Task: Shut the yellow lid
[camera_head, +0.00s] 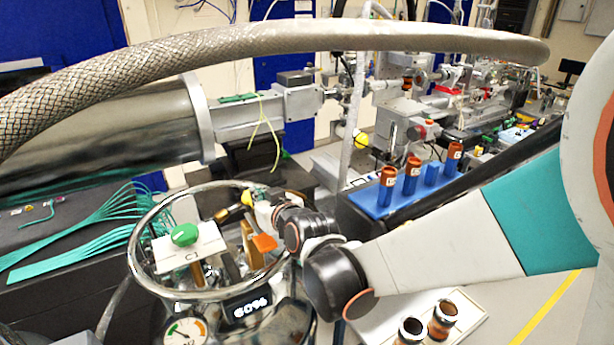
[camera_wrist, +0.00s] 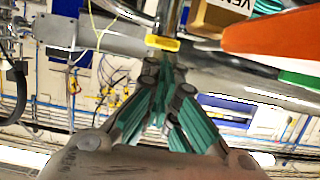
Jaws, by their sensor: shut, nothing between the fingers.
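A small yellow piece (camera_wrist: 163,44), likely the yellow lid, shows in the wrist view at the end of a chrome tube, just beyond my fingertips. I cannot tell whether it stands open or closed. My gripper (camera_wrist: 164,74) is shut and empty, its teal-padded fingers pointing towards the yellow piece; contact is not clear. In the head view a yellow spot (camera_head: 247,198) shows over the mouth of the chrome dewar (camera_head: 143,263), beside the end of my arm. I cannot tell whether it is the same piece. My fingers are hard to make out there.
Within the dewar's rim are a white C1 block (camera_head: 190,250) with a green knob and an orange block (camera_head: 264,243). A braided hose (camera_head: 250,37) arches overhead. A blue rack (camera_head: 402,202) holds several brown-capped vials. Two brown jars (camera_head: 442,318) stand at the bottom right.

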